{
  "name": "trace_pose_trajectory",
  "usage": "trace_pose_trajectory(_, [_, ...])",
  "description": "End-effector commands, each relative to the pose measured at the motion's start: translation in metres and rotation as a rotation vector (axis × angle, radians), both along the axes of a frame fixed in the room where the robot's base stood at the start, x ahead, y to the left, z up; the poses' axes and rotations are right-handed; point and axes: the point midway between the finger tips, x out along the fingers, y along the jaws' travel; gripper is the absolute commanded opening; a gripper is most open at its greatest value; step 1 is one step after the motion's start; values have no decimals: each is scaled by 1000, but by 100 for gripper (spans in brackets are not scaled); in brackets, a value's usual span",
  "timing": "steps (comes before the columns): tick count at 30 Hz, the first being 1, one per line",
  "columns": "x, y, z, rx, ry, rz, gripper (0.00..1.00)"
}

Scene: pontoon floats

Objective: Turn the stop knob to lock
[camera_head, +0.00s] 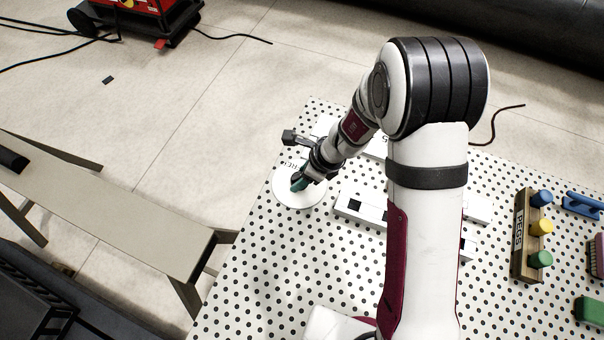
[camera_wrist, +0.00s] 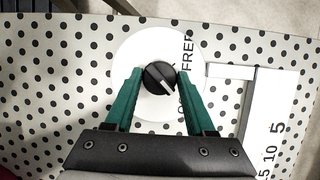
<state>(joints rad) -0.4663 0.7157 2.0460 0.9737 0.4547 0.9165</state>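The stop knob (camera_wrist: 159,77) is a small black round knob with a pale pointer line, at the centre of a white round dial plate (camera_wrist: 140,47). The plate carries lettering; "FREE" reads at its upper right, and the other word is partly hidden. In the wrist view the pointer slants toward the lower right. My gripper (camera_wrist: 158,82) has green fingers, spread to either side of the knob; a gap to the knob seems to show on both sides. In the head view my gripper (camera_head: 299,184) is over the white dial plate (camera_head: 300,200), and the knob is hidden.
A white block fixture (camera_head: 360,207) with black squares stands right of the dial; in the wrist view a numbered white piece (camera_wrist: 266,125) lies there. A peg rack (camera_head: 524,235) with coloured pegs is at the right. The perforated board (camera_head: 262,285) is clear in front of the dial.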

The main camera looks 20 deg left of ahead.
Motion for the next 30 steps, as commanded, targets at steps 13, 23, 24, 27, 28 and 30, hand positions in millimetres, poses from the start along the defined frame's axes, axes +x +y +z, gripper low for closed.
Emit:
trace_pose_trajectory(13, [0, -1, 2, 0, -1, 2, 83])
trace_pose_trajectory(23, [1, -30, 73, 3, -8, 0, 83])
trace_pose_trajectory(24, [1, -35, 85, 3, -9, 0, 83])
trace_pose_trajectory(27, [1, -46, 112, 2, -6, -1, 83])
trace_pose_trajectory(28, [0, -49, 118, 2, -6, -1, 83])
trace_pose_trajectory(30, [0, -54, 131, 1, -4, -1, 83])
